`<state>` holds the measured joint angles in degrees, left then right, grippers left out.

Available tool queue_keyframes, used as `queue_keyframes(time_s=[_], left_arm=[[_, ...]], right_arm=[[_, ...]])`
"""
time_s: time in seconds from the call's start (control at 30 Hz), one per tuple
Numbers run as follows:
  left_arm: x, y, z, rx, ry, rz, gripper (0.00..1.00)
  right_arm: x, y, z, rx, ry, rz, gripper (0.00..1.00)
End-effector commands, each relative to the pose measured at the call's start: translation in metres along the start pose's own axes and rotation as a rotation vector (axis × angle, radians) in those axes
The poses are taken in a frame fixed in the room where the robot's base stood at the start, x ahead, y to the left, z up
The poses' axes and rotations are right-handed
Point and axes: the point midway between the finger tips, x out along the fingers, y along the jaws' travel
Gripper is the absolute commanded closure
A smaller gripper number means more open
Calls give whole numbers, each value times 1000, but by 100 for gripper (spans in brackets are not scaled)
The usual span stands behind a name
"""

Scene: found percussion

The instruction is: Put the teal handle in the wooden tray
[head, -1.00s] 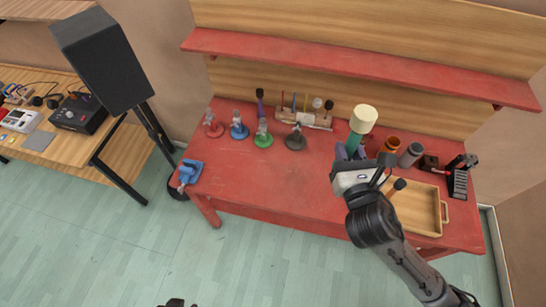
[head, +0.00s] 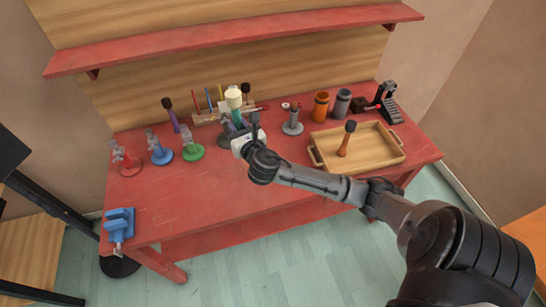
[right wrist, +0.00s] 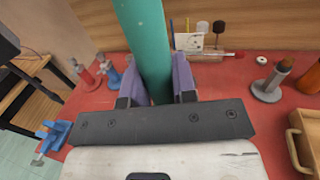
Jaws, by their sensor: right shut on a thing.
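The teal handle (head: 237,117) stands about upright in my right gripper, with a cream head on top. In the right wrist view the teal handle (right wrist: 146,48) sits between the purple fingers of the right gripper (right wrist: 160,80), which is shut on it. In the head view the right gripper (head: 238,133) is above the red table, left of the wooden tray (head: 378,147) and apart from it. The tray's edge (right wrist: 296,142) shows at the right of the wrist view. My left gripper is not in view.
A dark-headed orange handle (head: 345,141) stands in the tray. Behind it are an orange cup (head: 321,105), a grey cup (head: 342,102) and a grey-based stand (head: 292,124). Red (head: 128,163), blue (head: 160,152) and green (head: 191,149) stands are left. A blue vise (head: 119,226) sits front left.

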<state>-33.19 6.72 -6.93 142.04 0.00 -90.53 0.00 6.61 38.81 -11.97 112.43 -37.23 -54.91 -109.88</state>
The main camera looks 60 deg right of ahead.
Motion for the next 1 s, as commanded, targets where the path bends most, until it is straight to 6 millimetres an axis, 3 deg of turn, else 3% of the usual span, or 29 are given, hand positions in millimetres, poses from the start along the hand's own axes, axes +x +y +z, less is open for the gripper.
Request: queue_keyframes(time_s=[0.03,0.2,0.4,0.6,0.83,1.0], left_arm=[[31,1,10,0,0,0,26],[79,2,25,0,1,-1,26],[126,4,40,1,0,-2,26],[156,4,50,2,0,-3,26],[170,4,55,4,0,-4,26],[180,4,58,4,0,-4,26]], right_arm=[[10,-19,-34,-5,-2,-41,100],[38,-77,-87,-5,-3,-166,100],[60,-139,-132,-4,-4,-290,100],[72,-183,-157,-4,-5,-375,100],[78,-204,-169,-1,-5,-419,100],[91,-187,-185,4,-4,-425,100]])
